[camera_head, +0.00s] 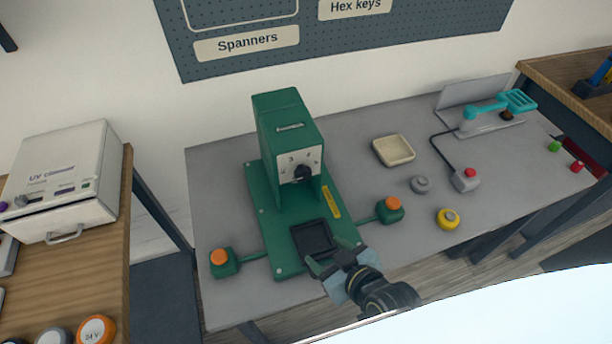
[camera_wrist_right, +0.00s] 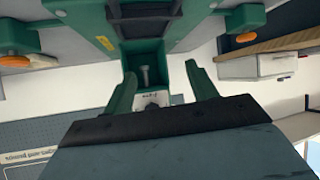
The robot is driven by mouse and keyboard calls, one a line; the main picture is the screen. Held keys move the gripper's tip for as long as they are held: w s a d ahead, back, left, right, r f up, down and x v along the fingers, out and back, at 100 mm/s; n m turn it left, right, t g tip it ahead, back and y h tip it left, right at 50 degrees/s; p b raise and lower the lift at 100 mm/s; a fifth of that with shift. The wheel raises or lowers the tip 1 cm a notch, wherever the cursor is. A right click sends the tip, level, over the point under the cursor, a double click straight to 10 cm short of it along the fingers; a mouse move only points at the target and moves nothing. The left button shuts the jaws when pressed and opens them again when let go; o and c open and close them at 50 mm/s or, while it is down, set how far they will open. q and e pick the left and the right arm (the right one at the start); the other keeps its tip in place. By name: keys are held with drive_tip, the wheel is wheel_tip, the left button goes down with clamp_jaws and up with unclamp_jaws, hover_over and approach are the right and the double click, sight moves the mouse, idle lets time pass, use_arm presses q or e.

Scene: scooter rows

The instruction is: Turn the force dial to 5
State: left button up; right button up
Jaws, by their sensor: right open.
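The force dial (camera_head: 302,173) is a black knob on a pale face plate on the front of a green press (camera_head: 279,108). A "3" is readable at the plate's upper left; the knob's exact setting is too small to tell. My right gripper (camera_head: 331,259) is open and empty, in front of and below the dial, near the press's front edge and apart from the dial. My left gripper is not in view.
Orange-topped buttons (camera_head: 220,257) (camera_head: 390,203) flank the press base. A dark square pad (camera_head: 313,238) lies before the column. A cream tray (camera_head: 394,150), a grey knob (camera_head: 419,185) and a yellow button (camera_head: 448,218) stand right on the grey table (camera_head: 350,140).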

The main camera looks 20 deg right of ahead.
sight(305, 177)
wheel_tip(305, 177, up, 7)
drive_tip(key=w+m+t+h, duration=0.2)
drive_tip(key=t+h, duration=0.1)
drive_tip(key=t, duration=0.4)
drive_tip(key=w, duration=0.6)
drive_tip(key=w+p, duration=0.1)
drive_tip(key=w, duration=0.5)
drive_tip(key=shift+w+a+r+p, duration=0.2)
drive_tip(key=shift+w+p, duration=0.1)
drive_tip(key=shift+w, duration=0.05)
drive_tip(key=shift+c, duration=0.4)
drive_tip(key=c, duration=0.9)
